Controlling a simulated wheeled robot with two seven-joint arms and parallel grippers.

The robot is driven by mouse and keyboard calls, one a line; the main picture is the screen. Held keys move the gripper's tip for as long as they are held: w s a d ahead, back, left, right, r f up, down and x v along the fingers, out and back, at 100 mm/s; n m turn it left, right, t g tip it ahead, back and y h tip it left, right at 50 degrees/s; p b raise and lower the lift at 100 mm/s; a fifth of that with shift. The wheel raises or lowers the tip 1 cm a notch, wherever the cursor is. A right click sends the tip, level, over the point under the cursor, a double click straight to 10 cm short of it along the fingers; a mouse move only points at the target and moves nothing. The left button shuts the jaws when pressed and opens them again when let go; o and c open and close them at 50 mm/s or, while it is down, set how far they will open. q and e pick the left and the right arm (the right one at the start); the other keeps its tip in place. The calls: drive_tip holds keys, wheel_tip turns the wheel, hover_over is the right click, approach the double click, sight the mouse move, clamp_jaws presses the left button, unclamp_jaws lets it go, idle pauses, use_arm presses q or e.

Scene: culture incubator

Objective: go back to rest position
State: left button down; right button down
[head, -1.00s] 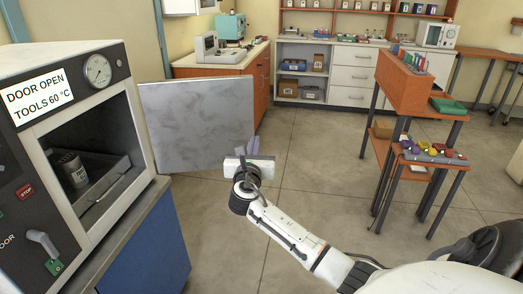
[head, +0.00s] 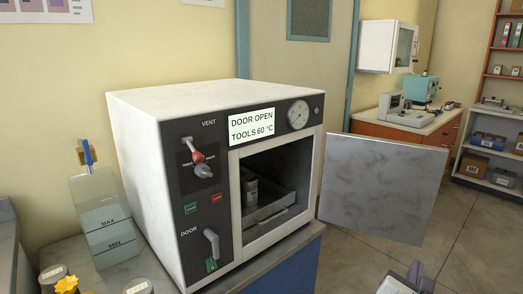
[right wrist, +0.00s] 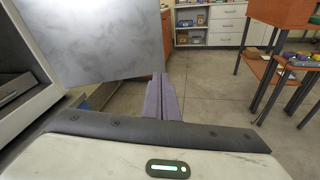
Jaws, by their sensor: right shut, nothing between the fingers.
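My right gripper (head: 415,270) shows at the bottom edge of the head view, to the right of the incubator (head: 180,118). In the right wrist view its two purple-grey fingers (right wrist: 161,92) are together with nothing between them. The incubator is a white box with a dark control panel; its sign reads DOOR OPEN, TOOLS 60 °C. Its grey door (head: 380,190) stands wide open to the right, and it also shows ahead of the fingers in the right wrist view (right wrist: 100,35). My left gripper is not in view.
A metal canister (head: 250,188) stands on a tray (head: 275,208) inside the incubator. A water tank (head: 103,220) marked MAX and MIN stands left of it, with several jars in front. Open floor (head: 460,250) lies right of the door; an orange bench (head: 425,130) is behind.

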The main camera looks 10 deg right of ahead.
drive_tip(key=s+a+f+m+g+y, duration=0.1)
drive_tip(key=s+a+f+m+y, duration=0.35)
drive_tip(key=a+f, duration=0.45)
drive_tip(key=s+a+f+m+g+y, duration=0.1)
drive_tip(key=s+a+f+m+y, duration=0.4)
drive_tip(key=f, duration=0.5)
drive_tip(key=s+a+f+m+g+y, duration=0.1)
drive_tip(key=s+a+f+m+y, duration=0.3)
drive_tip(key=s+a+m, duration=0.9)
drive_tip(key=shift+s+a+f, duration=0.45)
drive_tip(key=shift+s+a, duration=0.1)
drive_tip(key=shift+s, duration=0.25)
drive_tip(key=shift+d, duration=0.15)
